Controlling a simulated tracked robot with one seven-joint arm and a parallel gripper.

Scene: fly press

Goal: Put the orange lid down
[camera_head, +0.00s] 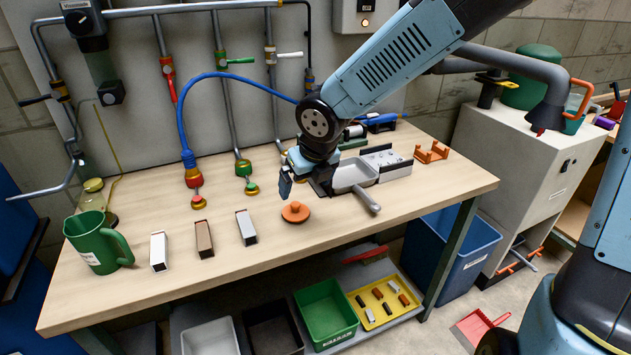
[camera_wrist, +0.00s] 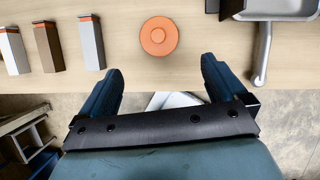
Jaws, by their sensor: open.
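The orange lid (camera_head: 295,212) is a round disc with a small knob, lying flat on the wooden workbench (camera_head: 345,228) near its front edge. In the wrist view the lid (camera_wrist: 159,36) lies beyond the fingertips, roughly centred between them and apart from both. My gripper (camera_head: 287,186) hangs over the bench just behind and left of the lid in the head view. In the wrist view my gripper (camera_wrist: 160,68) has its two fingers wide apart with nothing between them.
Three upright blocks, white (camera_head: 158,251), brown (camera_head: 204,239) and white (camera_head: 246,227), stand left of the lid. A green mug (camera_head: 88,243) stands at the far left. A grey pan (camera_head: 352,176) with its handle lies to the right. Bare bench surrounds the lid.

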